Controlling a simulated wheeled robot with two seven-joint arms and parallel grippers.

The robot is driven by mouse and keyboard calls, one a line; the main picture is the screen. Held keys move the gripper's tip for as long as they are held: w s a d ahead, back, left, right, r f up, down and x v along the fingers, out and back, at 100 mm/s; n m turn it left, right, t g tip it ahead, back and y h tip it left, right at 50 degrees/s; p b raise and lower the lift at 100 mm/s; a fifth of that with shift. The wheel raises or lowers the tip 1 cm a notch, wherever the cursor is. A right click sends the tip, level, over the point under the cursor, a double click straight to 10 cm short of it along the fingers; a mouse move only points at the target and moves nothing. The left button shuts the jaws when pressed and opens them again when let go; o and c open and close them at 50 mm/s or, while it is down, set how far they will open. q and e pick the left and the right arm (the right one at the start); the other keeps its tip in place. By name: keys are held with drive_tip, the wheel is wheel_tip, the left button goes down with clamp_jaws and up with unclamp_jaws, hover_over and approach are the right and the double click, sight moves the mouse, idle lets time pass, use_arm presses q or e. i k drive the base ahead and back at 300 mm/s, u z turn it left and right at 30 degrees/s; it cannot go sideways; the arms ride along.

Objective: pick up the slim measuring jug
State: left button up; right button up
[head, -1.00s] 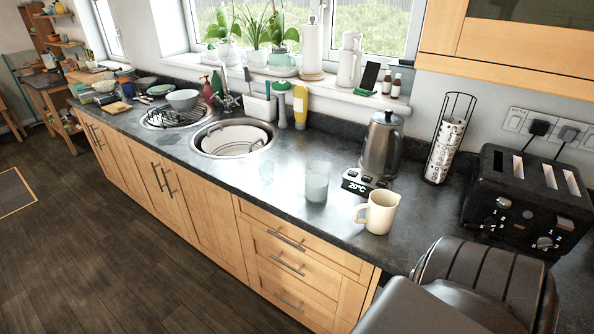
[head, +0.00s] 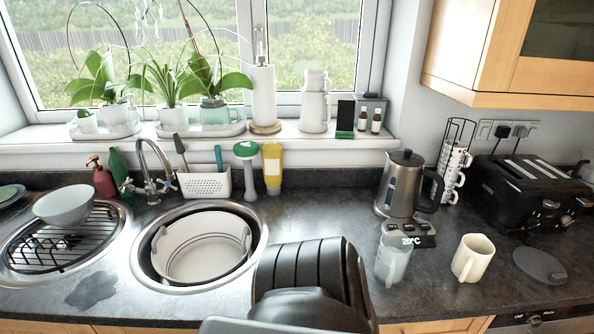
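A slim translucent jug (head: 393,262), whitish in its lower part, stands upright near the front of the dark worktop. It looks like the slim measuring jug, but I see no scale marks on it. A cream jug or mug (head: 472,258) with a handle stands just right of it, apart from it. A black ribbed link of one of my arms rises at the bottom middle, left of the translucent jug, with a clear gap. I cannot tell which arm it is. No gripper fingers show, and neither jug is held.
A black toaster (head: 525,192) and mug rack (head: 452,172) are to the right. A flat dark disc (head: 540,265) lies near the front edge. Round sinks (head: 150,285) are left.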

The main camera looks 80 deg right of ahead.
sight(395, 250)
drive_tip(key=i, duration=0.65)
drive_tip(key=z, duration=2.25)
